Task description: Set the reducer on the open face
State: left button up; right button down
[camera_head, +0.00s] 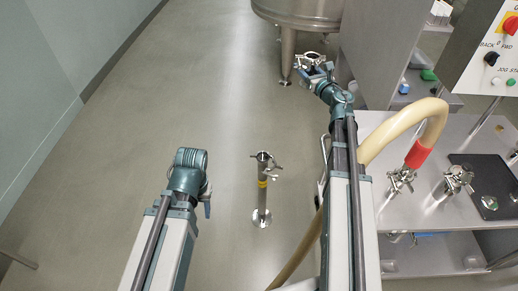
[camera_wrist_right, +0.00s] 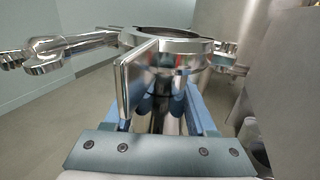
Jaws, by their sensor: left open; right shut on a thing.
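A shiny steel fitting, which looks like the reducer (camera_head: 307,60), is held in my right gripper (camera_head: 320,74), near the vat's leg. In the right wrist view the round fitting (camera_wrist_right: 172,58) stands between the blue fingers, with its ring-shaped top facing up. Clamp-like metal arms stick out on both sides. An upright steel pipe (camera_head: 262,205) with a yellow band stands on the floor between my arms, with a clamp (camera_head: 267,163) at its top end. I cannot tell whether that top is the open face. My left gripper (camera_head: 206,198) is open and empty, left of the pipe.
A large steel vat (camera_head: 298,12) stands at the back. On the right, a steel bench (camera_head: 430,225) holds clamped fittings (camera_head: 400,180) and a beige hose (camera_head: 400,125) with a red cuff. A control panel (camera_head: 490,60) is beyond.

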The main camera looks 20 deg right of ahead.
notch_tip(320, 180, down, 15)
jog(key=b, duration=1.4)
jog(key=w+a+f+b, duration=0.3)
jog(key=a+f+b, duration=1.2)
jog(key=f+b, duration=0.4)
jog(key=shift+w+f, duration=0.2)
jog(key=shift+f, duration=0.25)
jog(key=shift+f, duration=0.1)
notch_tip(320, 180, down, 5)
jog(key=b, duration=0.5)
jog(key=shift+w+r, duration=0.1)
jog(key=shift+r, duration=0.1)
jog(key=shift+w+d+f+b, duration=0.1)
jog(key=shift+w+f+b, duration=0.15)
jog(key=shift+f+b, duration=0.2)
jog(key=shift+w, duration=0.2)
